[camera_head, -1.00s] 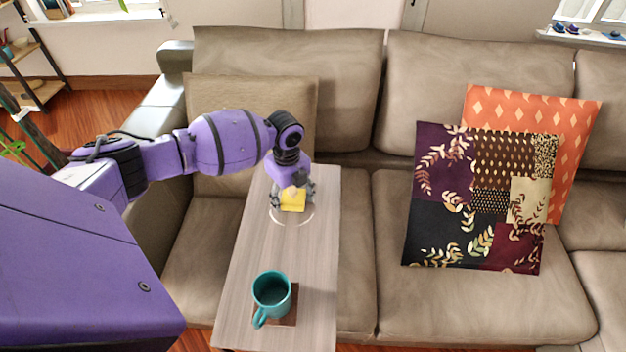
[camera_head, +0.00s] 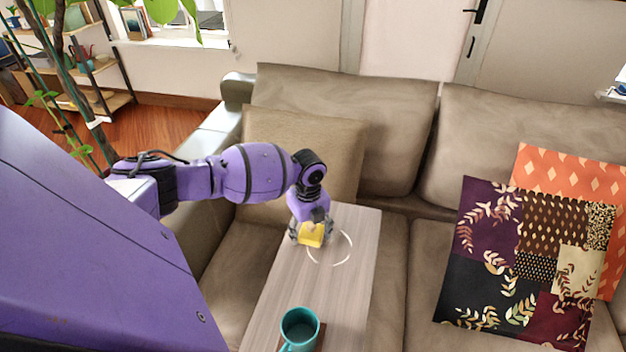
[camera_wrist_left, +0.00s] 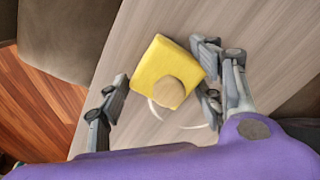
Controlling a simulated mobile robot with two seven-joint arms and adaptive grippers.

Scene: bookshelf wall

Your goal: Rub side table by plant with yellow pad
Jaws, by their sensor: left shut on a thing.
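The yellow pad (camera_head: 311,236) with a round beige knob is in my left gripper (camera_head: 310,230), over the far part of the narrow wooden side table (camera_head: 350,285). It also shows between the fingers in the left wrist view (camera_wrist_left: 160,62). The pad appears to lie flat on the tabletop. A pale ring mark (camera_head: 350,250) is on the table just right of the pad; its left part is hidden or gone. The plant (camera_head: 82,152) stands at the left, its leaves reaching the top edge. My right gripper is not in view.
A teal mug (camera_head: 300,330) stands on a brown coaster (camera_head: 321,341) at the table's near end. The beige sofa (camera_head: 400,290) surrounds the table's far part. Patterned cushions (camera_head: 480,255) lie at the right. Bare tabletop lies between ring and mug.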

